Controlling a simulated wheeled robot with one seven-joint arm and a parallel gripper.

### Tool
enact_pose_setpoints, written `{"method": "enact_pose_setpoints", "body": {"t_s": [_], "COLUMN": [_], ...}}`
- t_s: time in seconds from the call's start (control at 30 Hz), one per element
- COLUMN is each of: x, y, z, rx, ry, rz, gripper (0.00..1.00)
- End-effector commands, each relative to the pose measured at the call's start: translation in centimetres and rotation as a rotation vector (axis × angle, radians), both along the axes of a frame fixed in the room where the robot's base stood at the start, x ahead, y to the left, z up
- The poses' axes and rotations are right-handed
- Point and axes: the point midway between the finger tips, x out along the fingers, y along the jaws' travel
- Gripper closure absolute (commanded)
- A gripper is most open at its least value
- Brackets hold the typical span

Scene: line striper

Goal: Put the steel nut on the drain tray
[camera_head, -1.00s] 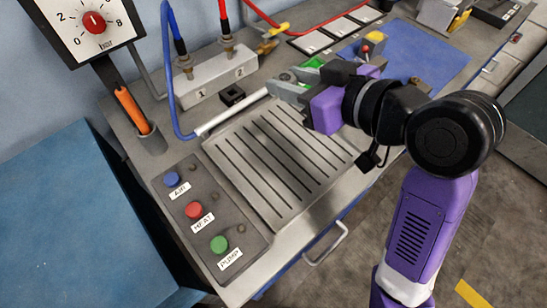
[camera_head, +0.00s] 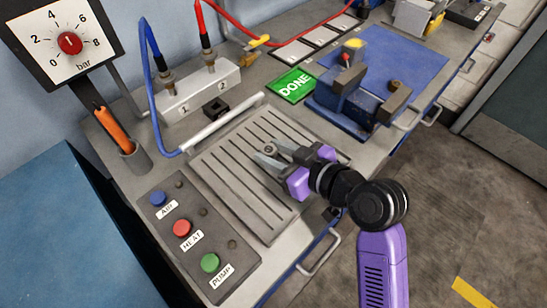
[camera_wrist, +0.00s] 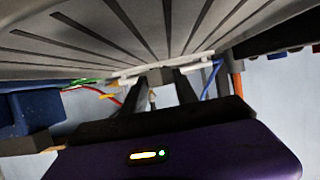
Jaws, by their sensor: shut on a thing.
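The steel nut (camera_head: 270,149) is a small grey ring held between the fingertips of my gripper (camera_head: 271,154). My gripper is shut on it. In the wrist view the nut (camera_wrist: 160,77) shows as a small grey block between the dark fingers. The drain tray (camera_head: 218,172) is a grey slotted plate on the bench. In the head view the gripper and nut are over the tray's upper right part. In the wrist view the slotted tray (camera_wrist: 95,30) fills the top, apart from the nut. The exact height of the nut above it is hard to judge.
A pale bar handle (camera_head: 225,122) runs along the tray's back edge. A button panel (camera_head: 200,232) stands left of the tray. A blue vise (camera_head: 350,100) on a blue mat and a green DONE card (camera_head: 291,86) are behind and right. Most of the tray is bare.

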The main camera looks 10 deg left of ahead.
Motion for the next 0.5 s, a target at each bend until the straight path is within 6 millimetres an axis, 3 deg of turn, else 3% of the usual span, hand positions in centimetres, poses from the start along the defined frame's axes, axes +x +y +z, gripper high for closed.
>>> {"method": "enact_pose_setpoints", "body": {"t_s": [0.17,0.5], "x": [0.0,0.0], "y": [0.0,0.0], "z": [-2.5,-2.9], "rx": [0.000,0.001], "ry": [0.002,-0.001], "rz": [-0.001,0.000], "gripper": [1.00,1.00]}}
